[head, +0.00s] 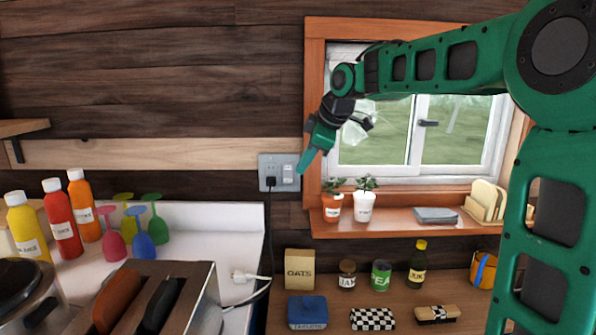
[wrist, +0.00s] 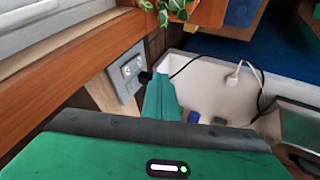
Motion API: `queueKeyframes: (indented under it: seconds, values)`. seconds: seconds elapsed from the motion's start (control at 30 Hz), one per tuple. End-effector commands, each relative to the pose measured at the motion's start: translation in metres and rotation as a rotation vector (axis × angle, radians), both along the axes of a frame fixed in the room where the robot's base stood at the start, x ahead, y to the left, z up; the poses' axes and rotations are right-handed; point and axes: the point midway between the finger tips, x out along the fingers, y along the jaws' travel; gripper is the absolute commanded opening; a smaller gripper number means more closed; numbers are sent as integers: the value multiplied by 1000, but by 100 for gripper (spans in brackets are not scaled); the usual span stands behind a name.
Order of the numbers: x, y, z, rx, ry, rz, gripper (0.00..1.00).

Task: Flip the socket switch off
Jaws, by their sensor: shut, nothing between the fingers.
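The grey socket plate (head: 266,164) is on the wood wall left of the window. A black plug (head: 271,182) sits in its left part, and a pale switch panel (head: 288,174) is on its right part. My gripper (head: 302,167) is shut and empty, its tip just right of the plate. In the wrist view the green fingers (wrist: 161,85) are together, beside the black plug (wrist: 145,78). The socket plate (wrist: 122,84) with its pale switches (wrist: 127,71) lies left of the fingers there. I cannot tell whether the tip touches the plate.
The window frame (head: 315,100) and the sill with two potted plants (head: 332,206) are close on the right. Below are a toaster (head: 195,295), a loose white plug (head: 243,276), bottles (head: 61,222) and coloured glasses (head: 143,246). The wall above the socket is clear.

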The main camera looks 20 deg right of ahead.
Motion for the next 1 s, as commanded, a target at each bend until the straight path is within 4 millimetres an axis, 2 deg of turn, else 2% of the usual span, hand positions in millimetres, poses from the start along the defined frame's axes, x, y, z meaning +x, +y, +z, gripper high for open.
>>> queueKeyframes:
  seconds: [0.47,0.7,1.0]
  values:
    - [46,18,-73,0,5,0,0]
    - [75,7,-74,0,2,-2,0]
    - [83,4,-75,-1,2,-1,0]
